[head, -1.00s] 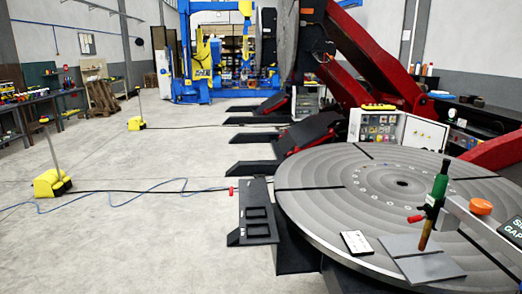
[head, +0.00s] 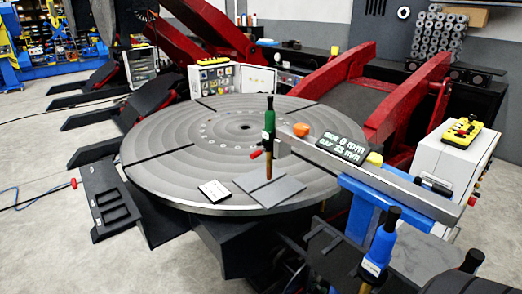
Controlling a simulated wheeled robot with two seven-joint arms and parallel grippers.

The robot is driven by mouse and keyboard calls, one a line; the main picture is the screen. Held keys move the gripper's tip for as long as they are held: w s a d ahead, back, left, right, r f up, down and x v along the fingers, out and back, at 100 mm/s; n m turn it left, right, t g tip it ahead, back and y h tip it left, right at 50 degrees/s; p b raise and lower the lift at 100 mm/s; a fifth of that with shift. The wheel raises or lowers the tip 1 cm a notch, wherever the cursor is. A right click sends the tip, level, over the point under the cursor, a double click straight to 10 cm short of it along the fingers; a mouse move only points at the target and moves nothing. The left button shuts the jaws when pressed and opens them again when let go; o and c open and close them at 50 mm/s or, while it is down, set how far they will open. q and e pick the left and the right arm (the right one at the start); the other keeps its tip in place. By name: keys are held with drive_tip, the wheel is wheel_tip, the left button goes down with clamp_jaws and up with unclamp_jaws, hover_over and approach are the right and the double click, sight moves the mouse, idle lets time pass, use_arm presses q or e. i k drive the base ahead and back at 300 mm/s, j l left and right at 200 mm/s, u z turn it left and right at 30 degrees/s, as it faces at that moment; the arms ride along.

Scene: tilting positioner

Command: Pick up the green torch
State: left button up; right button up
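The green torch (head: 269,120) stands upright near the right front of the round grey turntable (head: 170,150). It has a green grip with a black top, a red lever at its side and a copper-brown lower end. It is at the left end of a long grey bar (head: 400,190); I cannot tell how it is held there. Its lower end is over or on two flat grey plates (head: 285,190). A blue torch-like tool (head: 381,248) with a black top stands at the lower right. I make out neither gripper in the head view.
A white card (head: 214,191) lies on the turntable. An orange knob (head: 301,130) and a black display (head: 341,148) are by the bar. A blue stand (head: 362,215) is under it. A yellow control box (head: 462,132) sits on a white cabinet.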

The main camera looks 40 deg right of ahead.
sight(270, 113)
drive_tip(key=z, duration=2.1)
drive_tip(key=i+j+u, duration=0.1)
drive_tip(key=j+u, duration=0.15)
drive_tip(key=j, duration=0.15)
